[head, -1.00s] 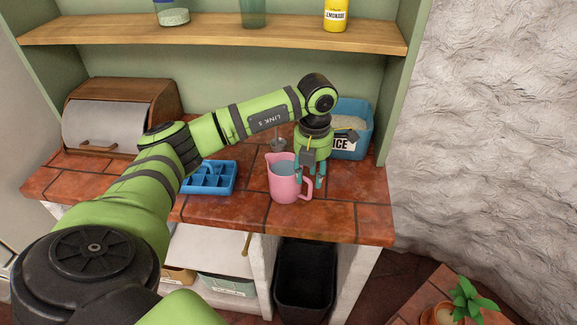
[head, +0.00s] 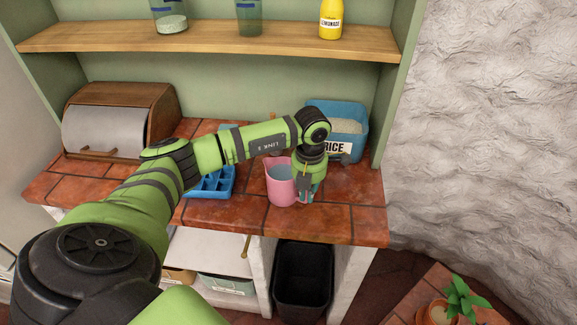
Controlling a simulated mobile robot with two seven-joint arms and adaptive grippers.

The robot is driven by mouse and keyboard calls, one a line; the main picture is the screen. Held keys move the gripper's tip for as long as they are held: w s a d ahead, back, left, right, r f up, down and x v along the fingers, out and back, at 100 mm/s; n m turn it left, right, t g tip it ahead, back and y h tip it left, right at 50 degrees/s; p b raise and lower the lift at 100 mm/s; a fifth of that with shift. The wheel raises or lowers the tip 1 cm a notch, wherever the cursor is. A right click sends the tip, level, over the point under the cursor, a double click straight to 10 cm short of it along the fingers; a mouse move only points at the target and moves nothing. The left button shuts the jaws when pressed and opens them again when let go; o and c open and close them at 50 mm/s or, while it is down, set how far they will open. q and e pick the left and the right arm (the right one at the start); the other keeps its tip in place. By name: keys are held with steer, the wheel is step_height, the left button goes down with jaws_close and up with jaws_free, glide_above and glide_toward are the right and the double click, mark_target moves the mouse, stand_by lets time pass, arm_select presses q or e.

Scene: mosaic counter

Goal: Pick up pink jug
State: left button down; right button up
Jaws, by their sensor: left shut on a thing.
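The pink jug (head: 281,184) stands upright on the red tiled counter (head: 340,217), near its front edge. My left gripper (head: 308,195) is at the jug's right side, pointing down. It is shut on the jug at the handle side, and its fingers and wrist hide most of the handle. The jug appears to rest on the tiles; I see no gap under it. My right gripper is not in view.
A blue ice tray (head: 215,181) lies left of the jug, partly behind my arm. A blue rice bin (head: 352,119) stands behind my gripper. A wooden bread box (head: 160,113) is at the left. A shelf (head: 210,38) with a yellow lemonade bottle (head: 331,20) runs above.

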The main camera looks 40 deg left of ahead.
arm_select(q)
steer(key=shift+r, duration=0.15)
steer(key=shift+w+r+b, duration=0.1)
steer(key=shift+r+b, duration=0.3)
steer(key=shift+r, duration=0.05)
steer(key=s+d+r+b, duration=0.1)
steer(key=d+r+b, duration=0.4)
steer(key=d+r, duration=0.5)
steer(key=shift+d+b, duration=0.35)
steer(key=shift+d, duration=0.45)
steer(key=a+n+p, duration=0.1)
steer(key=a+p, duration=0.1)
steer(key=a, duration=0.2)
steer(key=a+n+p, duration=0.1)
steer(key=a+p, duration=0.1)
steer(key=a, duration=0.2)
steer(key=a+f+n+p, duration=0.1)
steer(key=a+p, duration=0.1)
steer(key=a, duration=0.2)
steer(key=shift+w+a, duration=0.15)
steer(key=shift+a, duration=0.2)
steer(key=s+a+n+p, duration=0.1)
steer(key=s+a+p, duration=0.1)
steer(key=a, duration=0.6)
steer(key=s+a+n+p, duration=0.2)
steer(key=a, duration=0.6)
steer(key=shift+y+p, duration=0.3)
